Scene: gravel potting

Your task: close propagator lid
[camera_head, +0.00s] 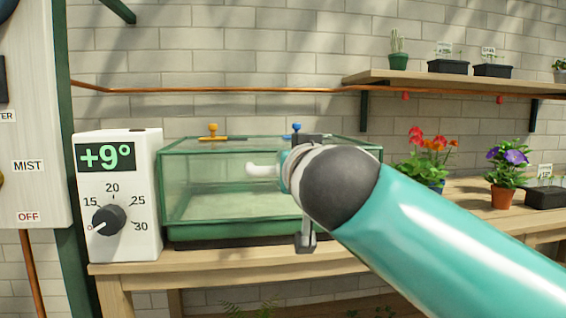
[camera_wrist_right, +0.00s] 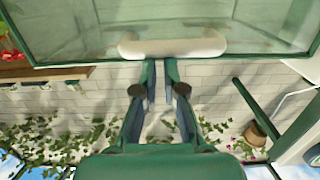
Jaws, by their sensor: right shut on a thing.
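The propagator (camera_head: 240,229) is a glass box with a green frame and green base tray on the wooden bench. Its glass lid (camera_head: 210,148) appears flat or nearly flat on top; my arm hides its right part, so I cannot tell if it sits fully down. A white bar handle (camera_head: 262,170) shows at the front, and it also shows in the right wrist view (camera_wrist_right: 172,47). My right gripper (camera_wrist_right: 160,62) is shut on the handle with its fingertips at the bar. In the head view my arm mostly covers this gripper. My left gripper is out of view.
A white thermostat box (camera_head: 118,195) reading +9° stands close to the propagator's left side. Flower pots (camera_head: 505,194) stand to the right on the bench. A shelf (camera_head: 440,77) hangs above.

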